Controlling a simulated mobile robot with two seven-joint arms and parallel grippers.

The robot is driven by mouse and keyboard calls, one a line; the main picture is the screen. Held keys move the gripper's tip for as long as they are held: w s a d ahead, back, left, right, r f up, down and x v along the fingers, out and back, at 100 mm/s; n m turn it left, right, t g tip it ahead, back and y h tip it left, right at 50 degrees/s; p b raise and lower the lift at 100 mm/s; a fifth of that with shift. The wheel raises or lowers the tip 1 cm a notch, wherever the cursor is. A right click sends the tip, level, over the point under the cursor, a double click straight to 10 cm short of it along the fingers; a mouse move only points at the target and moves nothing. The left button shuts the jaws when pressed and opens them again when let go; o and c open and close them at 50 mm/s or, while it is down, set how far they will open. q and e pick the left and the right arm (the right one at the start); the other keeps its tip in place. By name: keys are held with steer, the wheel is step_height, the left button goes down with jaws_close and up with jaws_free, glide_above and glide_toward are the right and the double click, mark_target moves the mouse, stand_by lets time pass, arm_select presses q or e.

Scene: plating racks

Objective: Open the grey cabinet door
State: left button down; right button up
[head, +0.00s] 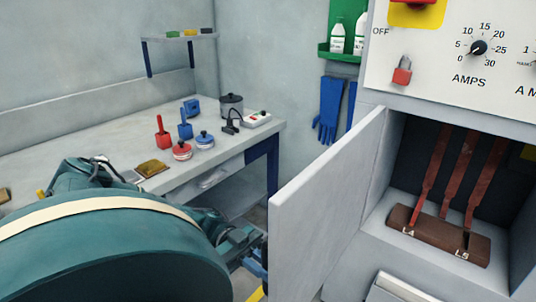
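The grey cabinet door (325,205) is swung wide open to the left of the cabinet. The cabinet (450,85) has a dial panel above the opening. Inside the opening, a brown block (437,232) with red straps sits on the cabinet floor. My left arm fills the lower left, and the end of it, with what shows of my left gripper (258,264), is at the door's free left edge. The fingertips are partly hidden behind the door, so I cannot tell whether they touch it. My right gripper is not in view.
Blue gloves (330,108) hang on the wall below a green shelf (340,56) with white bottles. A pale box edge (395,288) shows below the opening.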

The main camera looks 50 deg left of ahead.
arm_select(q)
steer(key=shift+s+f, duration=0.1)
steer(key=c, duration=1.5)
jaws_free()
steer(key=shift+c, duration=0.2)
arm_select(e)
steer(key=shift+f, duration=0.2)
arm_select(q)
steer(key=shift+a, duration=0.1)
steer(key=s+a+b, duration=0.2)
steer(key=a, duration=1.1)
steer(key=shift+s+b, duration=0.15)
steer(key=shift+b, duration=0.2)
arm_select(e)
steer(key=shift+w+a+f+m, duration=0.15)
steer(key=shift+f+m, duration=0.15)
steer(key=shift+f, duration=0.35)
